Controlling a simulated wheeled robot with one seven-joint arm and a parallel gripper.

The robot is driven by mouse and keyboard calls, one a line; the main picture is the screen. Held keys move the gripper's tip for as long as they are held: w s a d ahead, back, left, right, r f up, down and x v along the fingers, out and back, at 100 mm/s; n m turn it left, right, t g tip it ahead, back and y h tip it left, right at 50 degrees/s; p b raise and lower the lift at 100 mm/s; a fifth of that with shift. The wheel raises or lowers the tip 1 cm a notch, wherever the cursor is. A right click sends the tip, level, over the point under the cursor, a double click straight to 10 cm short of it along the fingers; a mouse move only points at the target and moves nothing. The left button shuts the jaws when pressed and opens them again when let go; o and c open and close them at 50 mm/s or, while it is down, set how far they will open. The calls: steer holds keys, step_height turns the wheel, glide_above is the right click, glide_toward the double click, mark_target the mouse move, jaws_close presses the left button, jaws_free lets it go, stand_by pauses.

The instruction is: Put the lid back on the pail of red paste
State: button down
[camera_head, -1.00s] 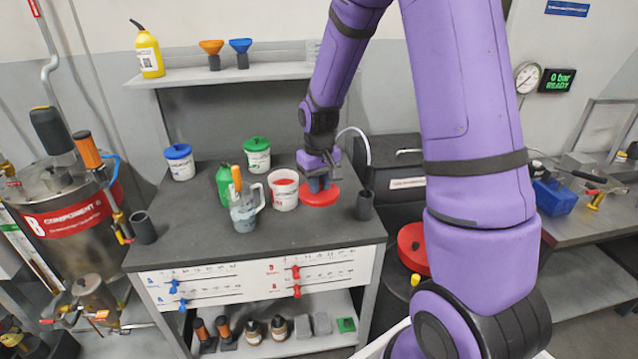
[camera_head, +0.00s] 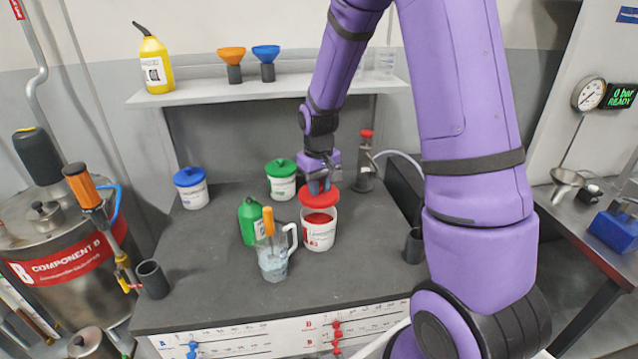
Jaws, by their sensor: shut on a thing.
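The pail of red paste (camera_head: 319,234) stands upright and uncovered on the dark bench top, with red paste showing inside. My gripper (camera_head: 318,186) is shut on the red lid (camera_head: 320,195). The lid is held above the pail, over its back part, and looks slightly tilted. Red paste shows below the lid's front edge, so the lid looks apart from the front rim. Whether it touches the back rim is hidden.
A clear jug (camera_head: 274,257) with an orange-handled tool and a green bottle (camera_head: 250,221) stand left of the pail. Green-lidded (camera_head: 281,184) and blue-lidded (camera_head: 191,190) pails stand behind. A dark cup (camera_head: 414,246) is at the right edge. The front bench top is clear.

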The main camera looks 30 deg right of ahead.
steer(key=shift+f, duration=2.85)
steer(key=shift+f, duration=0.15)
steer(key=shift+c, duration=2.2)
jaws_free()
steer(key=shift+r, duration=3.55)
jaws_close()
